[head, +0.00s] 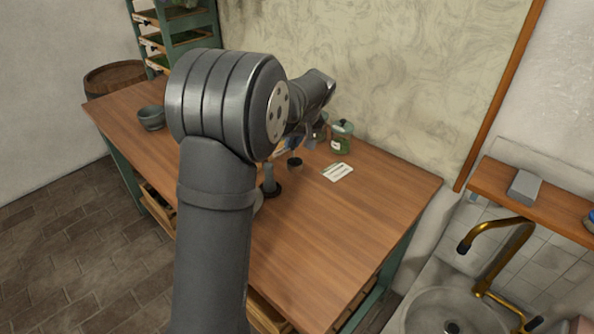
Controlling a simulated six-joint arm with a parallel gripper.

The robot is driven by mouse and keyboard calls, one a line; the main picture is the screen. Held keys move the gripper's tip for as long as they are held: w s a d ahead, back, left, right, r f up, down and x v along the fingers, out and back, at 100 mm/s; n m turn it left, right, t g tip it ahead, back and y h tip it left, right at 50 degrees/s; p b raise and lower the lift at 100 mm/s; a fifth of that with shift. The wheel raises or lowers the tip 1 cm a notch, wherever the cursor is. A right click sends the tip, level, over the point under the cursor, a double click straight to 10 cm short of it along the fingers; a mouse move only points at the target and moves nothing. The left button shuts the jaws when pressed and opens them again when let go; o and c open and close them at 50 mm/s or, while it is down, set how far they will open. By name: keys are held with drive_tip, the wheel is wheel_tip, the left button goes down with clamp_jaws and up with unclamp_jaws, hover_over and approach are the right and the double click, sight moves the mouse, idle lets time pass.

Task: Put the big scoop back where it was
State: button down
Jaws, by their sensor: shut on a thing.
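My gripper (308,142) is over the back half of the wooden table, partly hidden by my own forearm and wrist. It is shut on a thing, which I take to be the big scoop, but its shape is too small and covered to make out. A small dark round thing (295,163) shows just below the gripper; I cannot tell whether it is part of the scoop or stands on the table. A white card with dark bars (338,172) lies flat to the right of the gripper.
Green jars stand behind the gripper, one with a dark lid (341,138). A dark upright piece on a round base (270,182) stands nearer. A grey bowl (151,118) is at the table's left. The table's right front (330,240) is clear. A sink (455,312) is at right.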

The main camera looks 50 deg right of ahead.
drive_tip(key=s+d+f+m+g+h, duration=0.15)
drive_tip(key=s+d+m+h, duration=0.35)
drive_tip(key=d+m, duration=0.6)
drive_tip(key=shift+n+g+y, duration=0.35)
drive_tip(key=shift+n+y, duration=0.05)
drive_tip(key=shift+y, duration=0.3)
drive_tip(key=shift+w+d+f, duration=0.15)
drive_tip(key=shift+w+f, duration=1.6)
drive_tip(key=shift+w+d+f, duration=0.15)
drive_tip(key=shift+w+f, duration=1.6)
drive_tip(key=shift+w+d+f, duration=0.15)
drive_tip(key=shift+w+f, duration=1.6)
drive_tip(key=shift+f, duration=0.15)
drive_tip(key=c, duration=1.4)
unclamp_jaws()
drive_tip(key=v, duration=1.2)
